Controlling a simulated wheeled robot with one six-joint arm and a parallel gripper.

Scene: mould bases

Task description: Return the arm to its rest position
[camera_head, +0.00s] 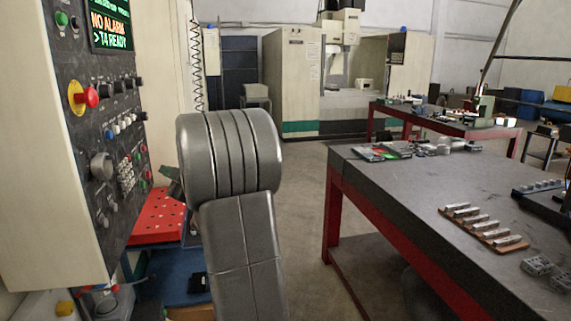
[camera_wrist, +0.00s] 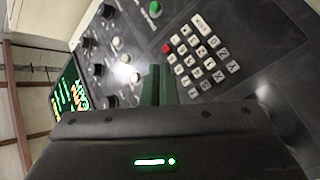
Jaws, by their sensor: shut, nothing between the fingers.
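My arm (camera_head: 232,200) rises in the middle of the head view, its rounded grey joint beside the control panel. My gripper (camera_wrist: 158,72) shows in the wrist view as dark green fingers, together and with nothing between them. It points at the control panel (camera_wrist: 130,30), close to the keypad (camera_wrist: 205,58). I cannot tell whether the fingertips touch the panel. In the head view the gripper is mostly hidden behind my arm.
The control panel (camera_head: 85,150) with knobs and a red emergency button (camera_head: 91,96) stands close on the left. A dark-topped table (camera_head: 440,185) on the right holds a rack of metal parts (camera_head: 484,226). A red perforated surface (camera_head: 157,216) lies behind my arm. Floor is clear between arm and table.

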